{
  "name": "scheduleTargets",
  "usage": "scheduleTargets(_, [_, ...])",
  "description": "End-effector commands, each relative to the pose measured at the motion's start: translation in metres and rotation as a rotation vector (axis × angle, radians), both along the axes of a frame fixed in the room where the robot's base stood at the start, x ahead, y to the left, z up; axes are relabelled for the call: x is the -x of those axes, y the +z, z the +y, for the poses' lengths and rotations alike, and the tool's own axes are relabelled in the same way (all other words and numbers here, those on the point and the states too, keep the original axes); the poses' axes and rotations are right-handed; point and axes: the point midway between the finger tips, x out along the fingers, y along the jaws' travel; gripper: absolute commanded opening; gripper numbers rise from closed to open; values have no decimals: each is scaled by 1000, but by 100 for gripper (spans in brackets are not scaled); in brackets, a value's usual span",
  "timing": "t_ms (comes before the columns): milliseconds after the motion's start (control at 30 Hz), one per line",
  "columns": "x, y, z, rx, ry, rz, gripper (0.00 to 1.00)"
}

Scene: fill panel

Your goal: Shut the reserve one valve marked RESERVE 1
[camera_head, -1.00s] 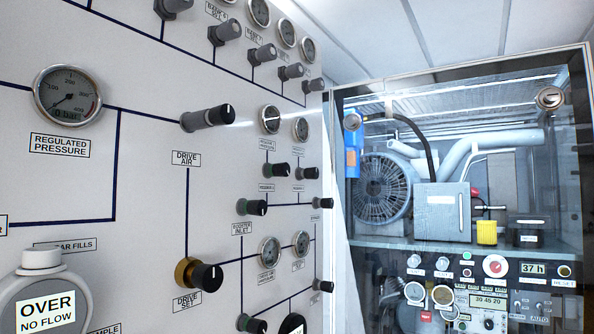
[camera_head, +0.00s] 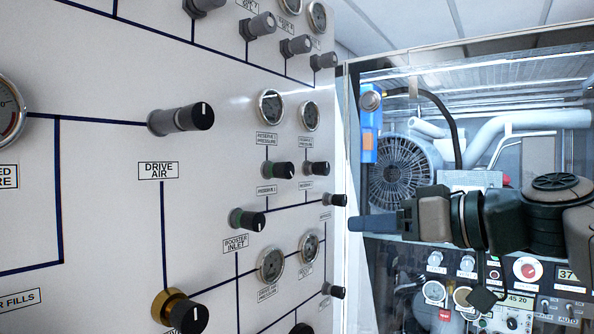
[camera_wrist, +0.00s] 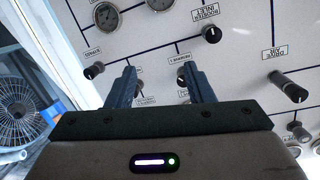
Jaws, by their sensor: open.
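In the wrist view the picture is upside down; the RESERVE 1 label (camera_wrist: 179,58) shows there, with the dark knob (camera_wrist: 183,81) partly covered beside the right-hand finger. My gripper (camera_head: 352,223) points left toward the panel, to the right of and lower than the valve in the head view. In the wrist view my gripper (camera_wrist: 162,72) is open, with nothing held between its fingers.
Close by are the RESERVE 2 knob (camera_head: 316,168), the bypass knob (camera_head: 336,200) and the BOOTSTER INLET knob (camera_head: 247,219). The DRIVE AIR knob (camera_head: 182,118) sticks out further left. A glass-fronted machine cabinet (camera_head: 351,110) stands at the right, behind my arm.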

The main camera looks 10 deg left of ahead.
Motion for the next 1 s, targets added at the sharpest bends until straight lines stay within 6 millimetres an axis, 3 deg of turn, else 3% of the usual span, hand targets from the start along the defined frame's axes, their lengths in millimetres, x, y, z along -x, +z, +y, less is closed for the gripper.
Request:
scheduleTargets(33, [1, 28, 4, -30, 26, -59, 48])
scheduleTargets(100, [4, 51, 6, -62, 51, -124, 48])
scheduleTargets(233, [6, 73, 9, -93, 72, -187, 48])
scheduleTargets(367, [2, 77, 20, -98, 77, -195, 48])
scheduleTargets(800, [-36, 78, 100, -96, 77, -189, 48])
scheduleTargets(1000, [-47, 76, 124, -96, 74, -190, 48])
